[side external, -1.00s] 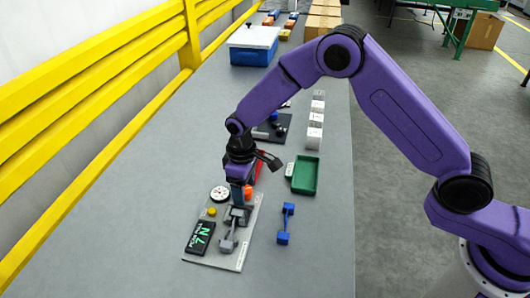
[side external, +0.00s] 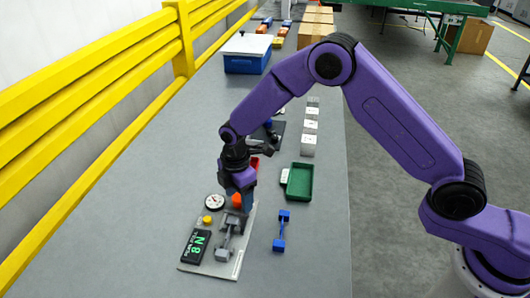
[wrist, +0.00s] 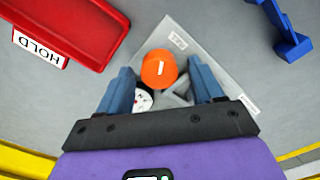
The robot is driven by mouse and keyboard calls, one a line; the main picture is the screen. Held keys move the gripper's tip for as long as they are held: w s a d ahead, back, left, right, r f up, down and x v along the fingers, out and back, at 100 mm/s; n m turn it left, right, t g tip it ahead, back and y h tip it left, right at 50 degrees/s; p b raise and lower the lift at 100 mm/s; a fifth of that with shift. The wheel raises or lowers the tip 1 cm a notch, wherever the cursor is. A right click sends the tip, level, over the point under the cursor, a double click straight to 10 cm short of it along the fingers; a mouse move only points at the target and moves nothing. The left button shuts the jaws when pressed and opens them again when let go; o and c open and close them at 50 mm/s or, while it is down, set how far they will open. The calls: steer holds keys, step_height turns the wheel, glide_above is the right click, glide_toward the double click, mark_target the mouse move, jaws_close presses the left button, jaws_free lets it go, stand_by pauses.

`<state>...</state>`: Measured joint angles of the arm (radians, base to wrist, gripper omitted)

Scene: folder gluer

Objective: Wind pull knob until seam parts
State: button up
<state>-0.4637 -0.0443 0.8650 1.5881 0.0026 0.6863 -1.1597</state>
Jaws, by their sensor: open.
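The orange pull knob (side external: 237,200) stands on a light grey plate (side external: 213,268) with a tester. In the wrist view the round knob (wrist: 159,69), with a white mark on top, lies between my finger tips. My gripper (wrist: 160,78) is open, its two blue fingers on either side of the knob with gaps visible. In the side view my gripper (side external: 246,199) is low over the plate, beside the knob. The black display (side external: 195,246) shows green characters that look like 8 N. A white dial (side external: 214,203) and grey clamps (side external: 230,237) share the plate. The seam cannot be made out.
A blue two-ended part (side external: 281,231) and a green tray (side external: 299,182) lie right of the plate. A red tray (wrist: 75,25) labelled HOLD is near my gripper. White boxes (side external: 309,140) and a blue bin (side external: 247,62) stand farther back. Yellow rails (side external: 90,85) run along the left.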

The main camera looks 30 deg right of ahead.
steer(key=shift+d+f+n, duration=0.2)
steer(key=shift+d+n, duration=0.2)
steer(key=shift+n, duration=0.2)
step_height(320, 180, up, 18)
steer(key=s+d+f+m+t+y, duration=0.1)
steer(key=s+m, duration=0.5)
steer(key=m, duration=0.8)
steer(key=d+t+y, duration=0.1)
steer(key=d+t, duration=0.1)
steer(key=shift+d+f+t, duration=0.2)
steer(key=shift+f+t, duration=0.15)
steer(key=shift+t, duration=0.05)
